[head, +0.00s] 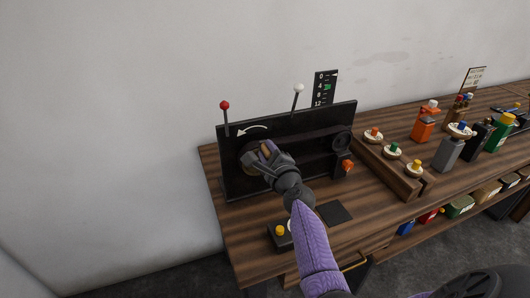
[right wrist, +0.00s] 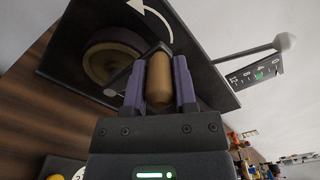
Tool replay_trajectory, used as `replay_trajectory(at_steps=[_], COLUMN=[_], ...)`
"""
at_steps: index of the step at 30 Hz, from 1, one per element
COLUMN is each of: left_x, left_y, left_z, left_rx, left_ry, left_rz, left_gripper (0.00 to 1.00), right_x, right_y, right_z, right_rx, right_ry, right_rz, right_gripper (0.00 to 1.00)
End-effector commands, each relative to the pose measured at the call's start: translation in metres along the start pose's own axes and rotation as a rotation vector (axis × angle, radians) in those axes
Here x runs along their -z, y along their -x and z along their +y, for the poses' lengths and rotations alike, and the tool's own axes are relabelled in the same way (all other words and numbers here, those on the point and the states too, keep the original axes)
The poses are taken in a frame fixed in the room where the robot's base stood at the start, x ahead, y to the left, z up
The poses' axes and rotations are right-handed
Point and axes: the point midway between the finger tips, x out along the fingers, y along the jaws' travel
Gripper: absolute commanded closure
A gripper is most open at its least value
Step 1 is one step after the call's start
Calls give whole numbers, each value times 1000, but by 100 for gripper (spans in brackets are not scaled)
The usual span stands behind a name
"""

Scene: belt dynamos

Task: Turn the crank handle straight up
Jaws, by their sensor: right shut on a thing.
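The crank handle is a tan wooden grip on the left of the upright black panel (head: 300,128). In the right wrist view the handle (right wrist: 159,80) lies between the two purple-grey fingers of my right gripper (right wrist: 160,82), which is shut on it. In the head view my right gripper (head: 262,157) covers most of the crank and the wheel behind it. The wheel (right wrist: 108,62) shows as a dark ring with a tan inner rim in the wrist view. A white curved arrow (head: 253,129) above the crank points left. My left gripper is not in view.
A red-knobbed rod (head: 225,107) and a white-knobbed rod (head: 298,89) rise from the panel beside a number scale (head: 324,88). A dark pulley (head: 341,143) and an orange part (head: 347,167) sit at its right. A block with several coloured knobs (head: 386,166) stands farther right.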

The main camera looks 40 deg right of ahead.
Motion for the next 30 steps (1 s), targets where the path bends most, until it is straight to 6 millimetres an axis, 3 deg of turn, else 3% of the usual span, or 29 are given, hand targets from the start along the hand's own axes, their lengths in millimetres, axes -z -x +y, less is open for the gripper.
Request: replay_trajectory(at_steps=[12, 13, 18, 26, 30], left_x=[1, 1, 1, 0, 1], left_y=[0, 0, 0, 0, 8], left_z=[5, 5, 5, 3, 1], left_rx=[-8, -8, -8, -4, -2], left_ry=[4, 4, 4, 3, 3], left_rz=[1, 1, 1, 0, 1], left_gripper=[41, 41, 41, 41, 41], right_x=[1, 1, 1, 1, 0], right_y=[0, 0, 0, 1, 18], right_z=[0, 0, 0, 0, -1], right_rx=[0, 0, 0, 0, -1], right_ry=[-5, -5, -5, -5, -4], right_rz=[2, 2, 2, 1, 2], right_gripper=[100, 63, 30, 30, 30])
